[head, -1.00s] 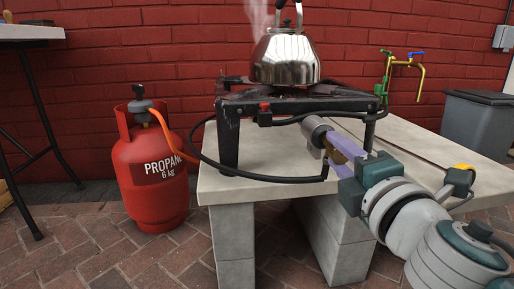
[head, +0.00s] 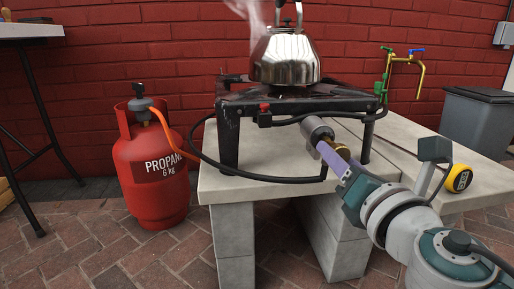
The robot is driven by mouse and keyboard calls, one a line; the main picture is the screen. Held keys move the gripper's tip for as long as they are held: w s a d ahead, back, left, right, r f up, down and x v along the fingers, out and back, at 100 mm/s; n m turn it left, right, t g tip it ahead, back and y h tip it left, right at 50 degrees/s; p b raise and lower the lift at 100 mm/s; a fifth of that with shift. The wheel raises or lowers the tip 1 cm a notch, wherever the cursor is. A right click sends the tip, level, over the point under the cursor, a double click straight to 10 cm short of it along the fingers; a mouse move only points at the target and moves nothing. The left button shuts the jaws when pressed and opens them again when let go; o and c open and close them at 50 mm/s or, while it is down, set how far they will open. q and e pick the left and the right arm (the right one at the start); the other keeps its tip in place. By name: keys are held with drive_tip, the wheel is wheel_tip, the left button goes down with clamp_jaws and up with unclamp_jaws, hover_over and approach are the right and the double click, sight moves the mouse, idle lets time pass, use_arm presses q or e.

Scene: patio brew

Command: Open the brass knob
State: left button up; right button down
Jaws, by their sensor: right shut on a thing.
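The brass knob (head: 343,152) sits at the front end of a short silver cylinder (head: 317,131), just below the front right of the black burner stand (head: 290,103). Only a thin part of its edge shows. My right gripper (head: 333,157) reaches in from the lower right and is shut on the knob. Its purple fingers are turned nearly edge-on, so one finger mostly hides the other and much of the knob. My left gripper is not in view.
A steaming steel kettle (head: 284,58) stands on the burner. A black hose and an orange hose (head: 161,121) link to a red propane cylinder (head: 152,175) at left. A yellow tape measure (head: 459,178) lies on the concrete slab (head: 219,183). Brass taps (head: 420,72) stand behind.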

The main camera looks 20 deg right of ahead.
drive_tip(key=shift+n, duration=1.1)
drive_tip(key=shift+c, duration=2.3)
unclamp_jaws()
drive_tip(key=p+v, duration=0.1)
drive_tip(key=v, duration=0.9)
drive_tip(key=shift+p, duration=0.4)
